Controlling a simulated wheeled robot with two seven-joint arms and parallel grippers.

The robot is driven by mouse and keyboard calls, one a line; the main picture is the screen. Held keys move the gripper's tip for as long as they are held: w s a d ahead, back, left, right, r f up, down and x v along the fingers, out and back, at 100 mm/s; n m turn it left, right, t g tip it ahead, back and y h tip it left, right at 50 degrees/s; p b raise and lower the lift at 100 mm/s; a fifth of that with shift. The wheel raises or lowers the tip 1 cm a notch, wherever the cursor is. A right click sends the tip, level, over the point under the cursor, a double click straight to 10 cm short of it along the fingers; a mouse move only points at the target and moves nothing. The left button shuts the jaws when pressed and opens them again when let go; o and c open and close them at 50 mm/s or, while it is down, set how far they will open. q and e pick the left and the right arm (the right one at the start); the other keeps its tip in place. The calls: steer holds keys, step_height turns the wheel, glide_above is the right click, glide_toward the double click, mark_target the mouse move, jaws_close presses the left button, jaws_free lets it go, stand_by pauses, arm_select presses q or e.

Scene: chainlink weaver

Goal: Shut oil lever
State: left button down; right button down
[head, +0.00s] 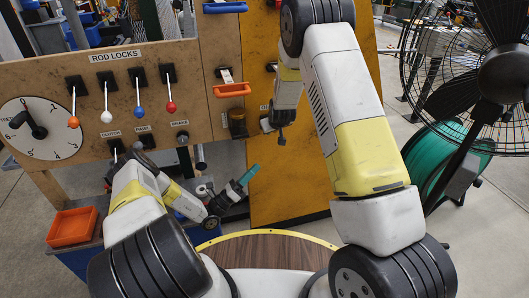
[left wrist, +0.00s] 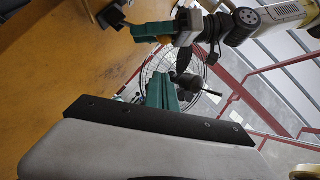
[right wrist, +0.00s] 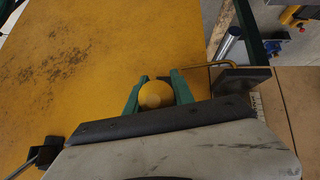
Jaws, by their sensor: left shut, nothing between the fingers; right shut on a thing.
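In the right wrist view, a round yellow knob (right wrist: 157,95), which looks like the oil lever's grip, sits between the teal fingers of my right gripper (right wrist: 158,80). The gripper is shut on it, close to the yellow panel. The lever's shaft is hidden. The right gripper also shows in the left wrist view (left wrist: 150,32); in the head view my own right arm hides most of it. My left gripper (head: 248,174) is shut and empty, low in front of the panel and apart from it. Its teal fingers show in the left wrist view (left wrist: 160,92).
The rod locks board (head: 120,85) stands left, with several coloured-knob levers and a dial (head: 42,128). A caged fan (head: 465,75) stands right. An orange tray (head: 73,227) is lower left.

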steer(key=shift+s+d+f, duration=0.1)
steer(key=shift+s+f, duration=0.05)
arm_select(q)
steer(key=a+r+x, duration=0.2)
steer(key=x, duration=1)
steer(key=shift+w+d, duration=0.2)
steer(key=shift+w, duration=0.15)
steer(key=shift+w+r+n, duration=0.15)
steer(key=shift+r+n, duration=0.1)
steer(key=shift+r, duration=0.3)
steer(key=shift+w+r+n, duration=0.15)
steer(key=shift+r+n, duration=0.1)
steer(key=shift+r, duration=0.25)
arm_select(e)
steer(key=shift+s+f, duration=0.1)
steer(key=c, duration=1.1)
jaws_free()
steer(key=shift+c, duration=0.2)
arm_select(q)
steer(key=shift+f+y, duration=0.1)
steer(key=shift+y, duration=0.2)
arm_select(e)
steer(key=shift+r, duration=0.2)
